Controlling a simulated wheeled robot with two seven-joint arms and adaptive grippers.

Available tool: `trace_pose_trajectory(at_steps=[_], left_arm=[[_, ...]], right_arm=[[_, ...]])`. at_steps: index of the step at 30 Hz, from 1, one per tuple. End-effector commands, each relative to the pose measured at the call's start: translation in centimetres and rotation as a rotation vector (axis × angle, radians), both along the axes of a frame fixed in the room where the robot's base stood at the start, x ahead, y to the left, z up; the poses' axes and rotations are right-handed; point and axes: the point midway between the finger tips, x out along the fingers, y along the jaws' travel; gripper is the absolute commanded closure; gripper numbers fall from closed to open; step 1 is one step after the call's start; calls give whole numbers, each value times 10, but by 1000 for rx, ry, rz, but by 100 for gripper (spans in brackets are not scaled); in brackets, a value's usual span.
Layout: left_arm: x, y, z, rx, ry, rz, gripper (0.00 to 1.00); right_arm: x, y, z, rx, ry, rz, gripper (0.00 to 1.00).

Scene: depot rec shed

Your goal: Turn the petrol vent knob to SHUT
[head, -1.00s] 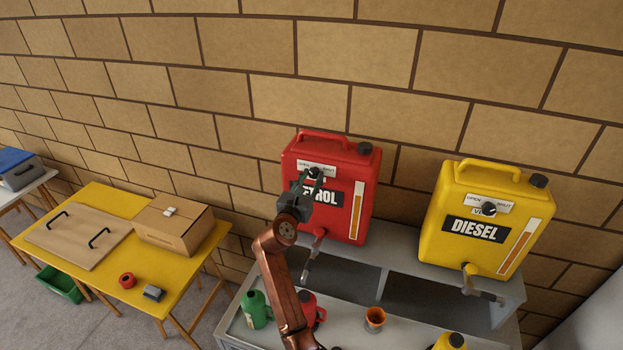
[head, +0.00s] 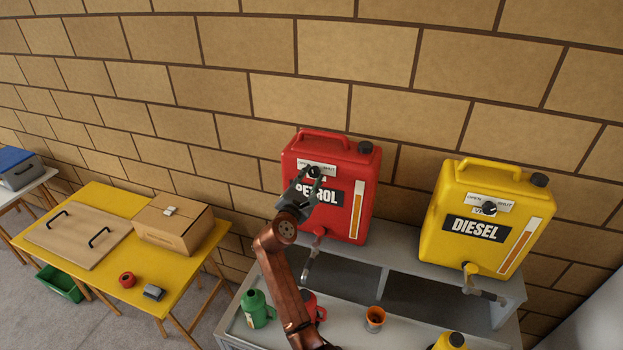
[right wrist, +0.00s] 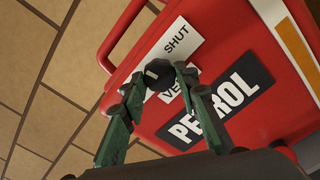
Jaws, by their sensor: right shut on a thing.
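The red petrol can (head: 361,180) stands upright at the back of the grey bench. Its black vent knob (head: 314,172) sits on a white label (head: 328,169) with OPEN on the left and SHUT on the right. My right gripper (head: 309,180) is shut on the knob, one finger on each side. In the right wrist view, the knob (right wrist: 158,76) is between the two fingertips, with a light mark on its upper-left face. SHUT is readable beside it; OPEN is hidden behind a finger. I cannot tell exactly where the knob points. My left gripper is not in view.
A yellow diesel can (head: 440,215) with a similar knob stands to the right. A green container (head: 256,310), a red container partly behind my arm, and an orange cup (head: 375,318) are on the lower bench. A yellow table (head: 105,200) stands left.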

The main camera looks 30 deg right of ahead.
Motion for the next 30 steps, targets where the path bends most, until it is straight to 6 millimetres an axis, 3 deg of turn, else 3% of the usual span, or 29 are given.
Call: trace_pose_trajectory(at_steps=[30], left_arm=[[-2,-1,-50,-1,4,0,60]], right_arm=[[0,0,-1,568,-664,0,96]])
